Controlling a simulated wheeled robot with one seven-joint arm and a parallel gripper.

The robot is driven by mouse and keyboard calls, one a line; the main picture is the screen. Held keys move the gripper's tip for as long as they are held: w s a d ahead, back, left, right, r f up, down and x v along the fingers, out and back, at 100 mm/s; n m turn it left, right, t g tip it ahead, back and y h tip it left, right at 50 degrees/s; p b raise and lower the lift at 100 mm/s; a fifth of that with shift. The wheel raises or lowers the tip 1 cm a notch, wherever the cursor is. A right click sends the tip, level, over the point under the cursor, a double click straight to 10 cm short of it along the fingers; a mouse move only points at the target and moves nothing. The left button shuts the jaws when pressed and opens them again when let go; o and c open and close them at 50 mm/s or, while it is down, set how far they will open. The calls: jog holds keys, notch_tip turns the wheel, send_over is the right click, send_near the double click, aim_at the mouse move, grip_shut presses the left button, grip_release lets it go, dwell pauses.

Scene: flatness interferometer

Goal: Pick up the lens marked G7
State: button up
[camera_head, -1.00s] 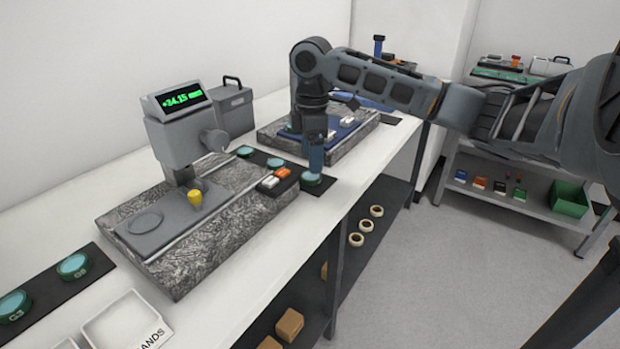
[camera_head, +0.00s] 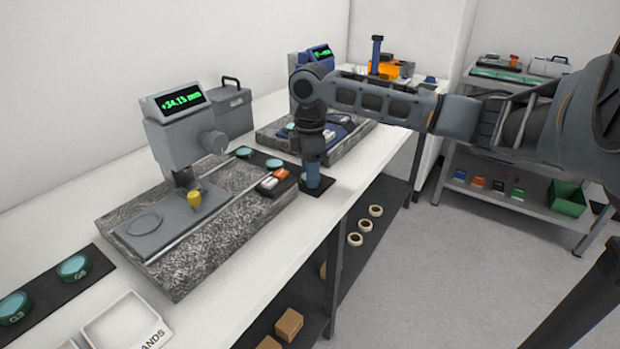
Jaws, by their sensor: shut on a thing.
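My gripper (camera_head: 311,183) points straight down at the right end of a dark mat (camera_head: 318,190) behind the near granite stage. It is shut on a round lens there. The fingers hide most of that lens, and I cannot read its mark. Two more teal lenses lie farther left on the dark strip, one lens (camera_head: 243,152) near the instrument and one lens (camera_head: 274,163) closer to my gripper. At the front left, a lens marked G3 (camera_head: 14,307) and another marked lens (camera_head: 73,266) lie on a black mat.
Small white and orange blocks (camera_head: 275,180) sit just left of my gripper. A second blue instrument (camera_head: 312,58) stands behind my arm. A white tray (camera_head: 125,320) is at the front.

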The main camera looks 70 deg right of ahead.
jog(key=c, duration=0.4)
jog(key=shift+c, duration=0.2)
jog(key=shift+r, duration=0.2)
